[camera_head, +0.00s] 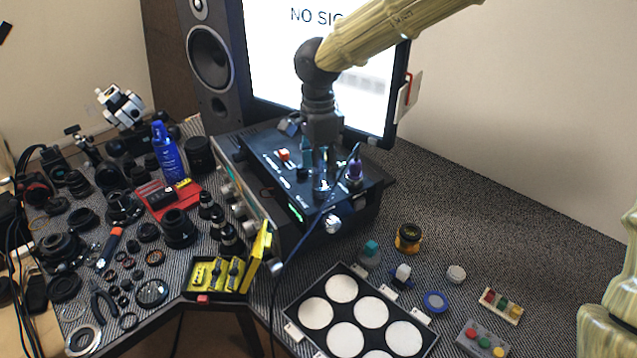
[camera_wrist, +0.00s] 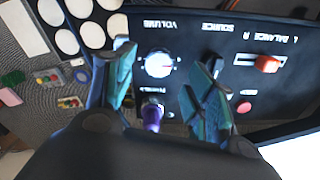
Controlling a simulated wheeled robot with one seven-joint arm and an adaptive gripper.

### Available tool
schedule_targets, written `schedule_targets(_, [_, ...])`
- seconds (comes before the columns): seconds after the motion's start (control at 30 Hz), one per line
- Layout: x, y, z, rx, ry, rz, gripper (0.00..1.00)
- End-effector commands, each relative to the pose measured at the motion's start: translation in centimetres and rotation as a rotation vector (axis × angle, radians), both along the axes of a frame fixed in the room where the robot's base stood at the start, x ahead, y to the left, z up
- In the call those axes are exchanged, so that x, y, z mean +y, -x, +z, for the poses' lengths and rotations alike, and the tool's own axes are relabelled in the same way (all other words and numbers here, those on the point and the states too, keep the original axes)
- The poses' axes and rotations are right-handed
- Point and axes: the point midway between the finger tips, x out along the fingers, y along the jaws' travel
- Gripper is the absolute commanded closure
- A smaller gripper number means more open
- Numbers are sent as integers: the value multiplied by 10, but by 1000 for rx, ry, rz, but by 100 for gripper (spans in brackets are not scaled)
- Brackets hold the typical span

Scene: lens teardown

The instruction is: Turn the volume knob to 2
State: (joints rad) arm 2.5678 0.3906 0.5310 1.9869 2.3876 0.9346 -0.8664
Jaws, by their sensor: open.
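The black box (camera_head: 345,205) stands on the desk below the screen. Its volume knob (camera_wrist: 158,64) is a pale, brightly lit dial under the word VOLUME in the wrist view. It also shows, small, in the head view (camera_head: 322,185). My gripper (camera_wrist: 160,78) points down over the box's top panel with its teal fingers apart, one on each side of the knob. Contact with the knob cannot be made out. In the head view my gripper (camera_head: 325,168) partly hides the panel. The knob's scale numbers are too small to read.
A purple-tipped switch (camera_wrist: 152,115) stands close to the volume knob. A dark source knob (camera_wrist: 213,62), a red balance slider (camera_wrist: 267,64) and a red button (camera_wrist: 244,107) share the panel. The screen (camera_head: 330,75) rises behind; a yellow-lined tray (camera_head: 257,255) sits in front.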

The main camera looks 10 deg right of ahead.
Motion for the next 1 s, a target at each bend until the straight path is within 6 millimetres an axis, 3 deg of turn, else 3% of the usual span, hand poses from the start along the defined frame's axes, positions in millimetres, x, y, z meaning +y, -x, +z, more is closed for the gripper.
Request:
schedule_targets(0.33, [1, 1, -43, 2, 1, 1, 45])
schedule_targets(0.77, [0, 0, -50, 1, 0, 1, 45])
schedule_targets(1.0, [0, 0, -50, 0, 0, 1, 89])
